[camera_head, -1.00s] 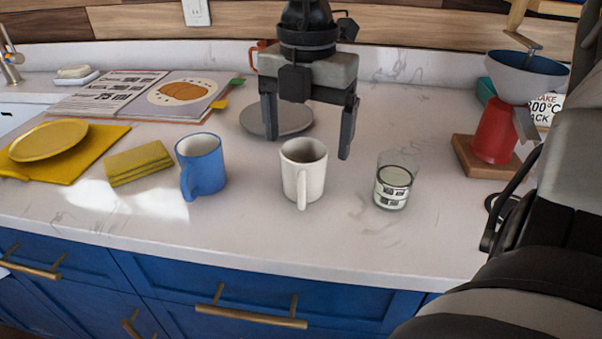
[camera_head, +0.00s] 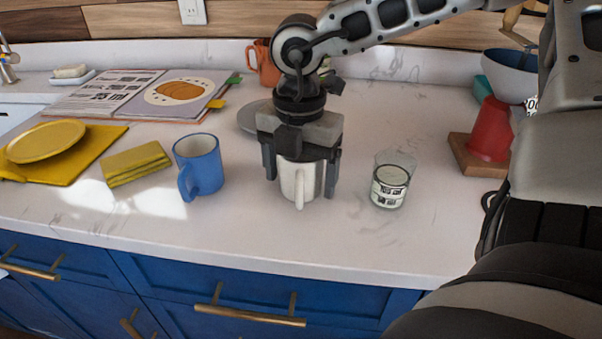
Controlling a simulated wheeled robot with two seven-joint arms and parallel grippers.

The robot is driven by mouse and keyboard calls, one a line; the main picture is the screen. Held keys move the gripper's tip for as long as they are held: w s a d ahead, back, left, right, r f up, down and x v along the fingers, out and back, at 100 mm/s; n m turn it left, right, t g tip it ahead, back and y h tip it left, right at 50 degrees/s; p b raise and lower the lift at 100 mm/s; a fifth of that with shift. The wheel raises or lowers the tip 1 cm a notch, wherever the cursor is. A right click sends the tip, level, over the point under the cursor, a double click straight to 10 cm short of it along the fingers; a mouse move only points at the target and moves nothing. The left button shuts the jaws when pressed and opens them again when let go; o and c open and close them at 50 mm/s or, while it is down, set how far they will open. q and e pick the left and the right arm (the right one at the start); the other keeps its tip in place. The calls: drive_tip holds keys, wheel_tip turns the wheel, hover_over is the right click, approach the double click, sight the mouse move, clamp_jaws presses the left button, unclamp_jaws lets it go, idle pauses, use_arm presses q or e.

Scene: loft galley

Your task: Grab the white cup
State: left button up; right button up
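The white cup (camera_head: 300,184) stands upright on the counter, between a blue mug and a glass, its handle facing the front. My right gripper (camera_head: 300,184) is lowered over it from above, with one finger on the left side of the cup and one on the right. The fingers are apart around the cup, and a small gap seems to show on the left. The gripper's palm hides the cup's rim. My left gripper is not in the picture.
The blue mug (camera_head: 200,167) stands close on the left, and the glass with a label (camera_head: 390,185) close on the right. A grey plate (camera_head: 254,118) lies behind the gripper. Counter in front is clear.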

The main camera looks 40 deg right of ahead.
drive_tip(key=c, duration=0.9)
drive_tip(key=shift+r, duration=0.2)
